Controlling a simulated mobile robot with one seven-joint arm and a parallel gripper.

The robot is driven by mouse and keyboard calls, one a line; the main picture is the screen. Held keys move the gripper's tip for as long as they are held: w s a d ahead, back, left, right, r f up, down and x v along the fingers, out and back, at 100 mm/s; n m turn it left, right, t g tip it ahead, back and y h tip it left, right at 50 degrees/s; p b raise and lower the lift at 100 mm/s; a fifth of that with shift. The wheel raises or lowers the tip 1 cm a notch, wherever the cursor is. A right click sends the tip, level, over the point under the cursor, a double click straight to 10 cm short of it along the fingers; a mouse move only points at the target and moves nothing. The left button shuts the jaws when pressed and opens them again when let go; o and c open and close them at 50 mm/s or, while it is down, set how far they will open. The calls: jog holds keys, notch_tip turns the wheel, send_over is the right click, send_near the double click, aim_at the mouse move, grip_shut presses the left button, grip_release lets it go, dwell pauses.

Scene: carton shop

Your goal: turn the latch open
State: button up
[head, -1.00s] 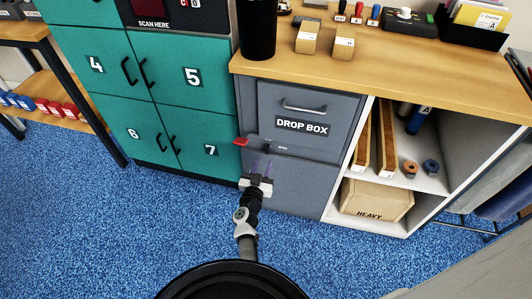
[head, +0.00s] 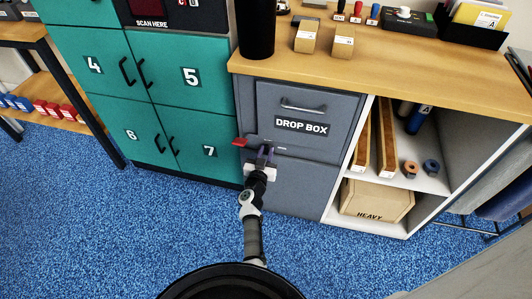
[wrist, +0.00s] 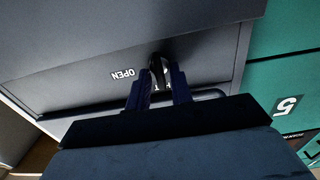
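The latch is a dark lever with a red end (head: 240,142), set on the front of the grey drop box (head: 352,100) just below its upper door. It lies roughly level, with the red end to the left. My gripper (head: 266,152) is at the lever's right part, pointing at the box front. In the wrist view my gripper (wrist: 160,82) has its two fingers apart, with a dark piece of the latch (wrist: 160,66) between them. I cannot tell whether the fingers touch it. An "OPEN" label (wrist: 123,74) shows upside down beside it.
Teal lockers (head: 190,110) stand directly left of the box. A wooden counter (head: 390,62) with small cartons overhangs above it. An open white shelf (head: 436,185) holding a "HEAVY" box (head: 378,200) is at the right. The blue floor in front is clear.

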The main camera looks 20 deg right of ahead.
jog(key=shift+m, duration=0.4)
grip_shut()
jog(key=m, duration=0.3)
jog(key=shift+m, duration=0.4)
jog(key=m, duration=0.4)
jog(key=shift+s+d+f+m, duration=0.15)
jog(key=shift+m, duration=0.15)
jog(key=m+b, duration=0.1)
jog(key=m, duration=0.3)
jog(key=shift+f, duration=0.1)
jog(key=m+b, duration=0.1)
jog(key=m, duration=0.3)
jog(key=shift+f+m, duration=0.1)
jog(key=shift+m, duration=0.2)
jog(key=shift+d, duration=0.1)
jog(key=o, duration=0.6)
grip_release()
